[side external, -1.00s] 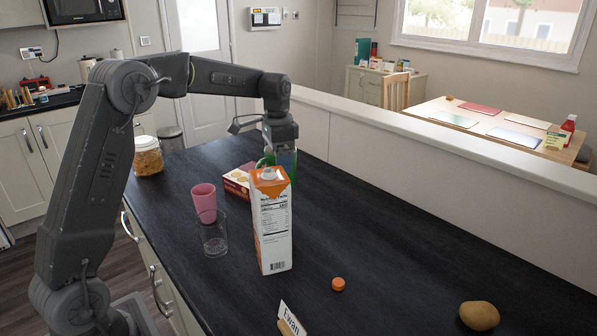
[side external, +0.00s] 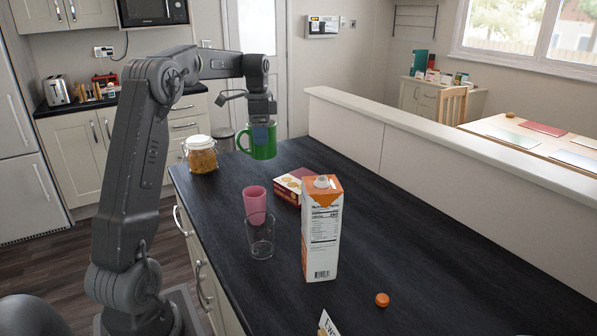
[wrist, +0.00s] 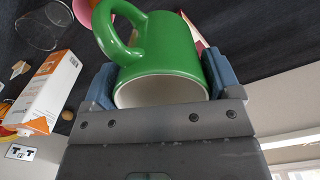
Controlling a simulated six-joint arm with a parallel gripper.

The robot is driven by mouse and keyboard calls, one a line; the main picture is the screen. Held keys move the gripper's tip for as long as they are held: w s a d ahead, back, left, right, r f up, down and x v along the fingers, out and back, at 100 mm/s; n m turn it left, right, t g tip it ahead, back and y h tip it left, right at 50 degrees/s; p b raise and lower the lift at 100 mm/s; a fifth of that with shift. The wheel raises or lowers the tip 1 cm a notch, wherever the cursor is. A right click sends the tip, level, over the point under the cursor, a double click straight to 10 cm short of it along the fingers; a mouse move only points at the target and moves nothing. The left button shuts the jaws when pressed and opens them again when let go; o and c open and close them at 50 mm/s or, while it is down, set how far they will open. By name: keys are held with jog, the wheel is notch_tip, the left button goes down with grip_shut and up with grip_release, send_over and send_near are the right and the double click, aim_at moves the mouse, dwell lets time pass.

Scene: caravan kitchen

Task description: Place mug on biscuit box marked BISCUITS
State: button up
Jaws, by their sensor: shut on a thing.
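A green mug (side external: 263,143) with a white inside is held in my gripper (side external: 262,124), above the far part of the dark counter. In the wrist view the mug (wrist: 165,50) sits between both blue-grey fingers of my gripper (wrist: 160,88), its handle at the upper left and its rim toward the palm. The biscuit box (side external: 292,184), red with biscuit pictures, lies flat on the counter, nearer the camera and right of the mug. The carton hides part of it, and its marking is too small to read. In the wrist view the mug covers most of it.
An orange-and-white carton (side external: 321,240) stands in front of the box. A pink cup (side external: 256,205) and a clear glass (side external: 261,243) stand left of it. A jar (side external: 200,155) is at the far left edge. An orange cap (side external: 382,299) lies right of the carton. A raised ledge (side external: 430,135) borders the counter.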

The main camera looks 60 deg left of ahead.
jog(key=shift+w+d+f, duration=0.85)
jog(key=shift+w+f, duration=0.55)
jog(key=shift+f, duration=0.2)
jog(key=shift+w+d+f, duration=0.8)
jog(key=shift+w+f, duration=0.6)
jog(key=shift+f, duration=0.25)
jog(key=shift+w+d+f, duration=0.85)
jog(key=shift+w+f, duration=0.55)
jog(key=shift+f, duration=0.2)
jog(key=shift+f, duration=0.1)
jog(key=o, duration=0.9)
jog(key=shift+f, duration=0.1)
jog(key=shift+o, duration=0.2)
